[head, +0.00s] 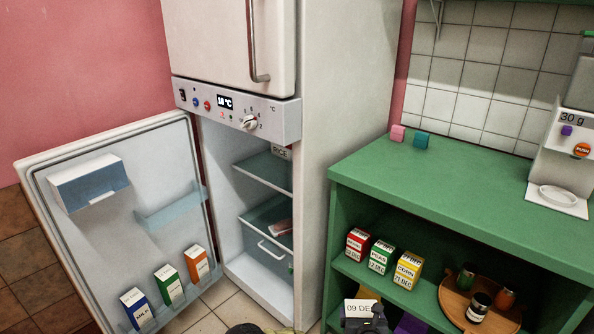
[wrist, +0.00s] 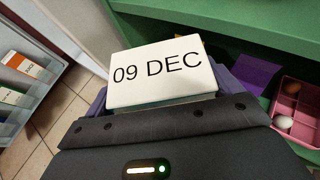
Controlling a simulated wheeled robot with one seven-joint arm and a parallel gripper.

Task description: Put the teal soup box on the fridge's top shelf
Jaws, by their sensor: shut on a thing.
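My gripper (head: 366,322) is low at the bottom of the head view, in front of the green cabinet. It is shut on a box (head: 361,307) with a white top reading "09 DEC". The same box (wrist: 161,72) fills the middle of the wrist view; its narrow visible side looks pale teal, and its other faces are hidden. The fridge (head: 225,175) stands open at left. My gripper is right of and below that shelf, outside the fridge.
The fridge door (head: 120,215) is swung wide left, with several cartons in its lower rack. A lower fridge shelf (head: 265,215) holds a reddish item. The green cabinet (head: 470,195) at right holds red, green and yellow boxes and a round tray (head: 455,312). Floor shows before the fridge.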

